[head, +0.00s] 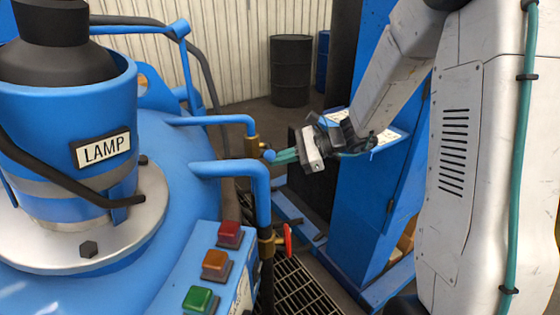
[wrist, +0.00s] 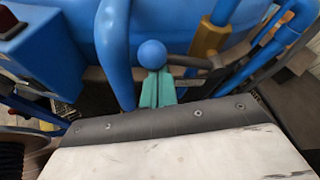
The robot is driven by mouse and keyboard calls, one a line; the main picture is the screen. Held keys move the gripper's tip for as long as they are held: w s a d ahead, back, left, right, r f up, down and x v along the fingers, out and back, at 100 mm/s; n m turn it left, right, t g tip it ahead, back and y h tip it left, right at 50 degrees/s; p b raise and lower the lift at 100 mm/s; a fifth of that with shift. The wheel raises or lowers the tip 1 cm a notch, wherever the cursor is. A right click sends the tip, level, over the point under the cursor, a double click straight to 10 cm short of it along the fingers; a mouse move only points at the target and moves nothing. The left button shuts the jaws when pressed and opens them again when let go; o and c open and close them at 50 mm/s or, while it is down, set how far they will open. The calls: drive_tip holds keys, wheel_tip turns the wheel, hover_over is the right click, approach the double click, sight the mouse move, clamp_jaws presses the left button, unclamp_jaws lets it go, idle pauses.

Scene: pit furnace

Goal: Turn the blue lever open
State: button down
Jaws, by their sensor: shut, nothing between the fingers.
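The blue lever (head: 269,156) shows as a small round blue knob beside the brass valve (head: 251,146) on the upper blue pipe. My gripper (head: 283,157) has teal fingers, which come at the knob from the right in the head view. In the wrist view the fingers (wrist: 158,84) are together, with nothing between them. I cannot tell whether the fingertips touch the knob. The lever's stem is mostly hidden in the head view.
A blue tank with a LAMP label (head: 104,149) fills the left. A lower pipe carries a valve with a red handle (head: 288,240). Red, orange and green buttons (head: 214,264) sit on a box at the front. A blue cabinet (head: 365,205) stands behind my arm.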

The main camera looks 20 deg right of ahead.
drive_tip(key=w+d+r+m+g+y, duration=0.1)
drive_tip(key=w+r+m+g, duration=0.4)
drive_tip(key=r+m, duration=0.2)
drive_tip(key=shift+w+d+y, duration=0.25)
drive_tip(key=shift+w+y, duration=0.05)
drive_tip(key=shift+w, duration=0.05)
idle(0.6)
drive_tip(key=shift+w+r, duration=0.1)
drive_tip(key=shift+r, duration=0.05)
idle(0.5)
drive_tip(key=s+d, duration=0.2)
drive_tip(key=d, duration=0.7)
drive_tip(key=shift+s, duration=0.35)
drive_tip(key=shift+d, duration=0.1)
